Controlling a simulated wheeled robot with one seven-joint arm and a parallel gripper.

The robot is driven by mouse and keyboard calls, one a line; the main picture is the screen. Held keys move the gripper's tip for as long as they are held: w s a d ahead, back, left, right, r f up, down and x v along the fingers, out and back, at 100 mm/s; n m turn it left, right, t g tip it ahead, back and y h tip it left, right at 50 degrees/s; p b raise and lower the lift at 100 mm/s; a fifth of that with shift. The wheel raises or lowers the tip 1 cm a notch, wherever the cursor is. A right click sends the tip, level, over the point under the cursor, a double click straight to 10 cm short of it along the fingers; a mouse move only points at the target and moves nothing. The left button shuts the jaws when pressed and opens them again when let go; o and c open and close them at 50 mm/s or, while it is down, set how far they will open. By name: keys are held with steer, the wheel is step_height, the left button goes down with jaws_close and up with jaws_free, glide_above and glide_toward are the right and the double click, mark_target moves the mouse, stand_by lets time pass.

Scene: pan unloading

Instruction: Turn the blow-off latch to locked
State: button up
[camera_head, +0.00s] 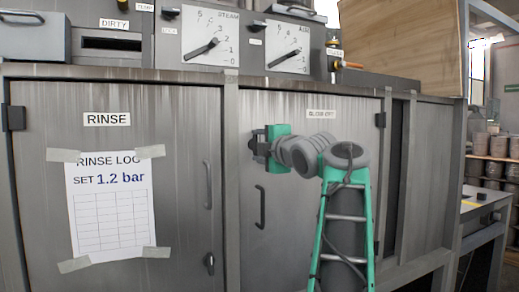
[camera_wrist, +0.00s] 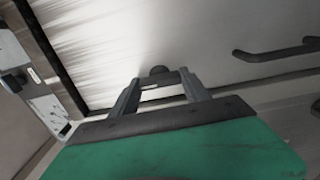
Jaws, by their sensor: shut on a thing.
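The blow-off door (camera_head: 300,210) is a brushed grey panel in the middle of the head view, under a small white label (camera_head: 321,114). My gripper (camera_head: 257,143) reaches its upper left edge, with the green-sided hand pointing at the door. The wrist view shows both grey fingers of my gripper (camera_wrist: 158,88) close against the door. A small dark rounded knob, the blow-off latch (camera_wrist: 158,71), shows between the fingertips, and they are shut on it. Most of the latch is hidden by the fingers, so I cannot tell its angle.
A black bar handle (camera_head: 260,207) sits just below my gripper; it is at upper right in the wrist view (camera_wrist: 278,53). The rinse door (camera_head: 110,190) at left carries a taped log sheet (camera_head: 108,210) and its own dark latch (camera_head: 209,263). Dials stand above.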

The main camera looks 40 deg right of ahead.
stand_by(0.3)
steer(key=o, duration=1.1)
steer(key=v, duration=0.7)
steer(key=shift+s+b, duration=0.4)
steer(key=shift+a, duration=0.1)
